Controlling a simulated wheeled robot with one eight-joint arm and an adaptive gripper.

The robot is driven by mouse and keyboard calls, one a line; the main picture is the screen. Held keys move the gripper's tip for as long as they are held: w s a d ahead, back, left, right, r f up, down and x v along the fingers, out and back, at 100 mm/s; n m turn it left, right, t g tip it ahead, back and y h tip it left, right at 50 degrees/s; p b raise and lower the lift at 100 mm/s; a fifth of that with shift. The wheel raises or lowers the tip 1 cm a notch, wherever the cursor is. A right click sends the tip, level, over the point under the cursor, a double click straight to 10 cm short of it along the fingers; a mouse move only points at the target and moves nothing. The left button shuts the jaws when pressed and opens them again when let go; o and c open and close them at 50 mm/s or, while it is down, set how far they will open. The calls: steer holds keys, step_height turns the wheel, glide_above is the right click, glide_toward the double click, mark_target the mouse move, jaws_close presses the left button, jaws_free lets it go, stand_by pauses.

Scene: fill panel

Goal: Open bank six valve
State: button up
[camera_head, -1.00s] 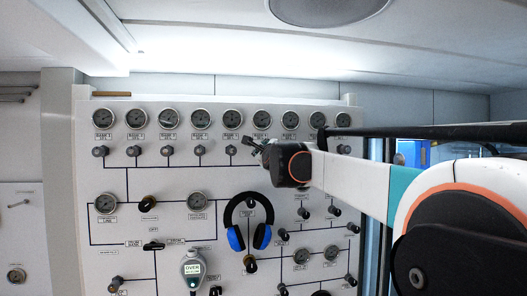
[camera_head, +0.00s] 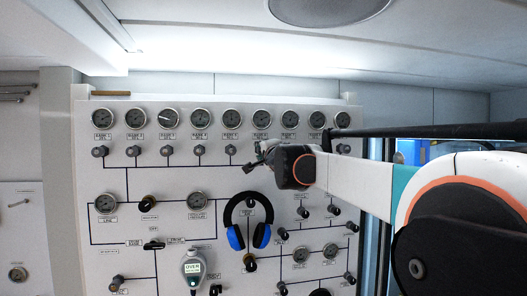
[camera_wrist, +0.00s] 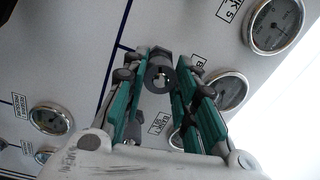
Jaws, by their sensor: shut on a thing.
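The bank six valve knob (camera_wrist: 158,76) is a dark round knob with a grey centre in the wrist view. My gripper (camera_wrist: 160,72) is shut on it, with one green-sided finger on each side. In the head view my gripper (camera_head: 256,163) is at the panel, below the sixth gauge (camera_head: 261,118) of the top row. There the gripper and wrist hide the knob. The sixth gauge also shows beside the right finger in the wrist view (camera_wrist: 229,88).
The bank five knob (camera_head: 231,150) is close to the left of my gripper. Blue-and-black headphones (camera_head: 248,222) hang below it. A handheld meter (camera_head: 193,267) is on the lower panel. A dark bar (camera_head: 430,132) runs above my arm at right.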

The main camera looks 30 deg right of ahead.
steer(key=n, duration=0.7)
steer(key=shift+n+y+p, duration=0.3)
steer(key=shift+y+p, duration=0.1)
steer(key=shift+c, duration=0.2)
steer(key=shift+n+p, duration=0.3)
steer(key=shift+n, duration=3.2)
steer(key=o, duration=1.1)
steer(key=shift+r, duration=0.1)
